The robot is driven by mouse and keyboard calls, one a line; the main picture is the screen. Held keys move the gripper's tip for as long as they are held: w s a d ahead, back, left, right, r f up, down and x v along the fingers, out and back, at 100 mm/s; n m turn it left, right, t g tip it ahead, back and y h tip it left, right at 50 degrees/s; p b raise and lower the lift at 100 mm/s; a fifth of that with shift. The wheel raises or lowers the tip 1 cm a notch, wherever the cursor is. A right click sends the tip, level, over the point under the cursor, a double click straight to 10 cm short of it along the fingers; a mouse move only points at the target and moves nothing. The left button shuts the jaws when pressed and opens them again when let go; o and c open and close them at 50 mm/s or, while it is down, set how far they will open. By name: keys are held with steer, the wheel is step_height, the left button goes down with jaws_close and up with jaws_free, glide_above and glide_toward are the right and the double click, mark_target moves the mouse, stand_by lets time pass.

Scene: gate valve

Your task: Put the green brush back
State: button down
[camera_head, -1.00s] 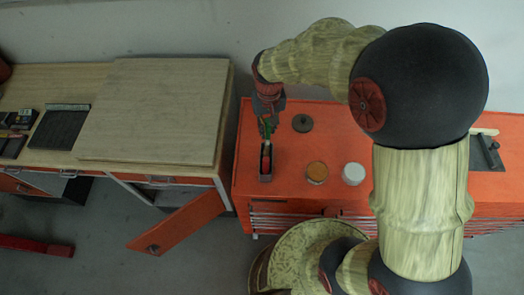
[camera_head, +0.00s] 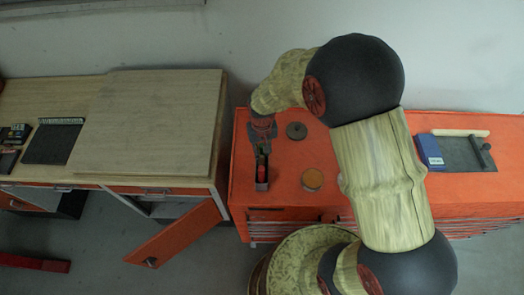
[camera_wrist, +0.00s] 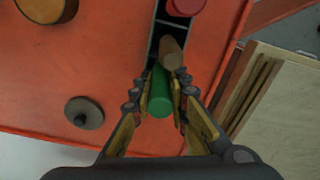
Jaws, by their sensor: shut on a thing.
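My gripper (camera_head: 262,146) is right above a narrow dark holder (camera_head: 262,185) on the red cabinet top. In the wrist view its fingers (camera_wrist: 161,82) are shut on the green brush (camera_wrist: 160,98), a green cylinder with its end towards the camera. A tan piece (camera_wrist: 171,52) lies just beyond the green end, inside the holder's wall; I cannot tell if it belongs to the brush. A red round item (camera_wrist: 185,5) is in another compartment. How deep the brush sits in the holder is hidden.
A dark round knob (camera_head: 297,131) and an orange-lidded jar (camera_head: 312,179) stand right of the holder. A blue box (camera_head: 430,152) and a grey tray (camera_head: 462,156) are farther right. A wooden worktop (camera_head: 150,120) is to the left, with an open red door (camera_head: 175,232) below.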

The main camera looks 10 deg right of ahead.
steer(key=shift+f, duration=0.15)
steer(key=c, duration=1.8)
jaws_free()
steer(key=shift+o, duration=0.4)
step_height(320, 180, up, 13)
steer(key=shift+f, duration=0.1)
steer(key=s+d+r+t, duration=0.1)
steer(key=s+d+r, duration=0.15)
steer(key=r, duration=0.35)
steer(key=s+d+r+t, duration=0.1)
steer(key=s+d+r, duration=0.15)
steer(key=r, duration=0.35)
steer(key=s+d+r+t, duration=0.1)
steer(key=s+d+r, duration=0.1)
steer(key=s+r, duration=0.2)
steer(key=s+d+r+t, duration=0.2)
steer(key=s+r, duration=0.2)
steer(key=s, duration=0.5)
steer(key=shift+s+d+m, duration=0.25)
steer(key=shift+d+m, duration=0.1)
steer(key=shift+m, duration=0.05)
